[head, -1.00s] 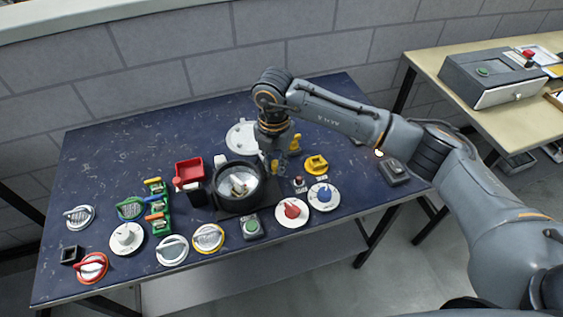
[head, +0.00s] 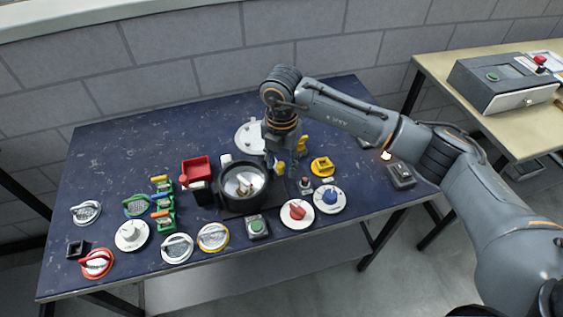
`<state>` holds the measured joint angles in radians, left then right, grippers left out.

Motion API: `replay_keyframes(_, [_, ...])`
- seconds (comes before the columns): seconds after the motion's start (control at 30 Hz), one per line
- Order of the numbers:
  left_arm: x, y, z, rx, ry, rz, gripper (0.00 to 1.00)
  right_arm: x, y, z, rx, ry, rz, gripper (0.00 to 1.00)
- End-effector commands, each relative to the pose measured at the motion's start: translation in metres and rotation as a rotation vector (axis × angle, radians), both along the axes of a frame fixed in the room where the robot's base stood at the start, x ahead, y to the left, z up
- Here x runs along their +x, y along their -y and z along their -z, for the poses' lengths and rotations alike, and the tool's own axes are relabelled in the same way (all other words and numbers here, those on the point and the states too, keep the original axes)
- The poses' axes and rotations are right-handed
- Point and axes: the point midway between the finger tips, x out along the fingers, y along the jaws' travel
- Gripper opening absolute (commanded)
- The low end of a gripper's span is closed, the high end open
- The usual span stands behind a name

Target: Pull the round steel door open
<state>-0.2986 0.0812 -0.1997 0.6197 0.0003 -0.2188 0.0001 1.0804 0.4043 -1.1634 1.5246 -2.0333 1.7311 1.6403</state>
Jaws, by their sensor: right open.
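A round pale steel disc (head: 247,137) with small fittings shows behind my right wrist, which covers its right part. In front of it stands a round black-rimmed housing (head: 225,195) with a bright inside and pale parts in it. I cannot tell for certain which of these is the door or how far it is open. My right gripper (head: 286,172) points down just right of the black housing. It is open, with nothing visible between its fingers; the fingertips are small and partly hidden. My left gripper is not in view.
The blue table (head: 120,165) also holds a red bin (head: 196,168), a green button box (head: 257,227), red (head: 297,213) and blue (head: 330,198) dials, and several round handles at the left. A yellow fitting (head: 322,167) stands close right of my gripper. The back left is clear.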

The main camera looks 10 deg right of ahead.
Motion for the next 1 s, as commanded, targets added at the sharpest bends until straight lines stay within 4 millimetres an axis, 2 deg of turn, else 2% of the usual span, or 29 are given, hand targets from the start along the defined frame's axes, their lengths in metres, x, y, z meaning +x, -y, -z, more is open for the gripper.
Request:
replay_keyframes(0.3, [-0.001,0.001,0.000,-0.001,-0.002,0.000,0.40,0.002,0.000,-0.064,0.001,0.007,0.000,0.42])
replay_keyframes(0.5, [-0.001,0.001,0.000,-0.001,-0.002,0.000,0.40,0.001,0.000,-0.098,0.001,0.005,0.000,0.42])
replay_keyframes(0.7, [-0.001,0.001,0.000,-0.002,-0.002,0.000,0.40,0.001,0.000,-0.113,0.000,0.003,0.000,0.42])
replay_keyframes(1.0, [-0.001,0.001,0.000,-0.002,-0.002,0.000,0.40,0.001,0.000,-0.114,0.001,0.002,0.000,0.42])
